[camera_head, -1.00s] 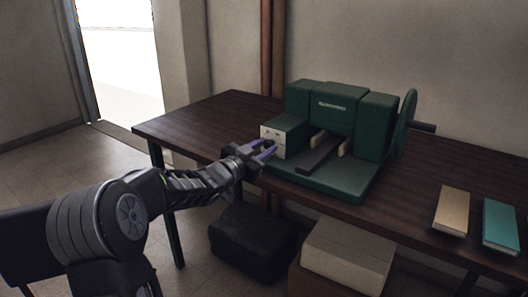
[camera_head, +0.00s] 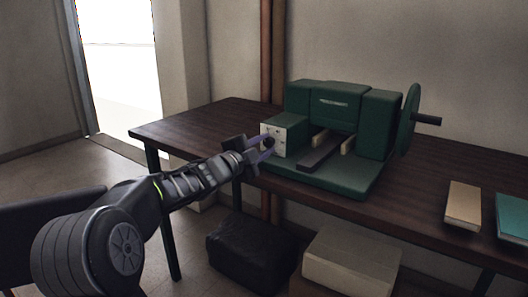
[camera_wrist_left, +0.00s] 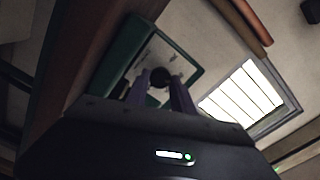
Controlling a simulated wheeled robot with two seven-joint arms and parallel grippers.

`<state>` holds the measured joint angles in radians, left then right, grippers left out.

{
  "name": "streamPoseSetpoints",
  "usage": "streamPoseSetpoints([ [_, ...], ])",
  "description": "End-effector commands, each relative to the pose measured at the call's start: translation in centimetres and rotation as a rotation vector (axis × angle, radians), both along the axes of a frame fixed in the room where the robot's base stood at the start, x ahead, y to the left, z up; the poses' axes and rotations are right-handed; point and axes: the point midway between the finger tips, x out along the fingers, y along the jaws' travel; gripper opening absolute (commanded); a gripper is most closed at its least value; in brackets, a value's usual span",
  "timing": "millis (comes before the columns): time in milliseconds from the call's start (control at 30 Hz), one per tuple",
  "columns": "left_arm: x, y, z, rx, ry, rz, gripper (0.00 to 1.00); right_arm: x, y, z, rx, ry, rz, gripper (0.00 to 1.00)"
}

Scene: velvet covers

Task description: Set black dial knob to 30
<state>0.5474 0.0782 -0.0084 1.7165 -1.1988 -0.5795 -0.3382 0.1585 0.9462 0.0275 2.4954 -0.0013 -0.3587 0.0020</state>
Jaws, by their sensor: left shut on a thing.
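The green machine (camera_head: 333,117) stands on the dark wooden table, with a white dial panel (camera_head: 272,132) on its left block. The black dial knob (camera_head: 269,142) sits at the front of that panel, and it shows round and dark in the left wrist view (camera_wrist_left: 160,77). My left gripper (camera_head: 265,152) is at the panel, its two purple-grey fingers shut on the knob, one on each side. The dial marks are too small to read, so the knob's setting cannot be told. My right gripper is not in view.
The table (camera_head: 214,127) is clear to the left of the machine. A tan book (camera_head: 463,205) and a teal book (camera_head: 511,219) lie at its right. A handwheel (camera_head: 408,119) sticks out at the machine's right. A black box (camera_head: 252,250) and a pale box (camera_head: 350,258) stand below.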

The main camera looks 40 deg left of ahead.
Motion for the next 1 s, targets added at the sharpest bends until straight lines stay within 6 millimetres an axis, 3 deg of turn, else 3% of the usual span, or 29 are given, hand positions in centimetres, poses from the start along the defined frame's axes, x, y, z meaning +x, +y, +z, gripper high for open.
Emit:
streamPoseSetpoints([
  [633, 0.01, -0.03, -0.12, 0.077, 0.003, -0.001, 0.00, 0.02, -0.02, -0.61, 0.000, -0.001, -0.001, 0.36],
  [667, 0.01, -0.03, -0.12, 0.077, 0.003, -0.001, 0.29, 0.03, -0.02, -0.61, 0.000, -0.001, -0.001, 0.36],
  [900, 0.01, -0.02, -0.08, 0.076, 0.003, 0.000, 0.49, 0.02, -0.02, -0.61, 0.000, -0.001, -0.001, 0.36],
  [1000, 0.01, -0.02, -0.06, 0.076, 0.003, 0.000, 0.51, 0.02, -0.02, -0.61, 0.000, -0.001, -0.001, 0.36],
])
